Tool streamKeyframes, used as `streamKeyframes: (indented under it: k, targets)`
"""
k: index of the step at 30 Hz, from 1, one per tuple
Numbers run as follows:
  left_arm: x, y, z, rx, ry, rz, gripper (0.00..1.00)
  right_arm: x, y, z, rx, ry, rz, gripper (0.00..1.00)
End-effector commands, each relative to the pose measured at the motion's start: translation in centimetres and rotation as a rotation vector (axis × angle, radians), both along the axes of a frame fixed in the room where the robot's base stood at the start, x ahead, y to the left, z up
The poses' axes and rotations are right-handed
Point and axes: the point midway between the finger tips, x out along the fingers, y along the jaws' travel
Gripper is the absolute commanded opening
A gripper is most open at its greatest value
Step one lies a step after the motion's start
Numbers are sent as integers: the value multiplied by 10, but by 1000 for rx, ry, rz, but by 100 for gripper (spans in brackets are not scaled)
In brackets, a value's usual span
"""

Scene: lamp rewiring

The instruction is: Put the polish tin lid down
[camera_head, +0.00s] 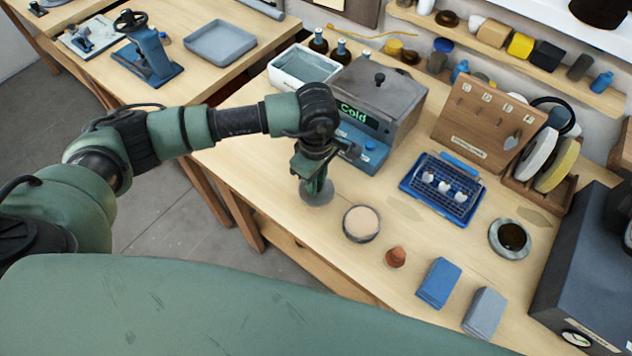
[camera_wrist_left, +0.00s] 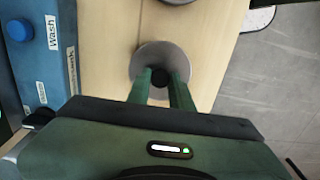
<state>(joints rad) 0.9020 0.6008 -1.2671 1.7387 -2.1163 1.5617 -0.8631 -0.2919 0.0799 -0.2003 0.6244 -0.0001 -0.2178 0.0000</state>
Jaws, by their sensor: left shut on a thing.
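My left gripper (camera_head: 315,184) is shut on the dark knob of the round grey polish tin lid (camera_head: 318,198). The lid is level, close to the front edge of the workbench. I cannot tell whether it touches the wood. In the left wrist view the lid (camera_wrist_left: 159,52) shows beyond my two green fingers (camera_wrist_left: 161,85), with the knob between their tips. The open polish tin (camera_head: 361,224), with a cream filling, stands just to the right of the lid in the head view. My right gripper is not in view.
A grey box with a "Cold" display (camera_head: 378,95) stands behind my left gripper. A brown lump (camera_head: 396,257), a blue block (camera_head: 438,282) and a grey block (camera_head: 484,311) lie right of the tin. Bare wood lies between box and tin. The bench edge is close.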

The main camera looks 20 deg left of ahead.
Motion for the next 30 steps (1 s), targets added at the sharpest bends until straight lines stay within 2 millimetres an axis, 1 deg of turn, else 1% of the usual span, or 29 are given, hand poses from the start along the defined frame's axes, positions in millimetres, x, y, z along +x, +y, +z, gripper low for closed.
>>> streamKeyframes:
  k: [1,3,6,14,18,19,20,21,30]
  targets:
    - [-1,0,-7,1,6,2,0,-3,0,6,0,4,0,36]
    - [-1,0,-17,1,6,1,0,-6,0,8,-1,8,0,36]
    - [0,0,-25,0,1,1,0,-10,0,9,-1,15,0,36]
    - [0,0,-27,0,1,0,0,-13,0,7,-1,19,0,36]
    - [0,0,-31,0,1,0,0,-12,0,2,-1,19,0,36]
    - [0,0,-29,0,1,0,30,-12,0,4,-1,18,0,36]
    - [0,0,-29,0,1,0,38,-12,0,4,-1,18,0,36]
    - [0,0,-29,0,1,1,43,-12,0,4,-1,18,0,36]
    - [0,0,-28,0,1,1,43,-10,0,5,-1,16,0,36]
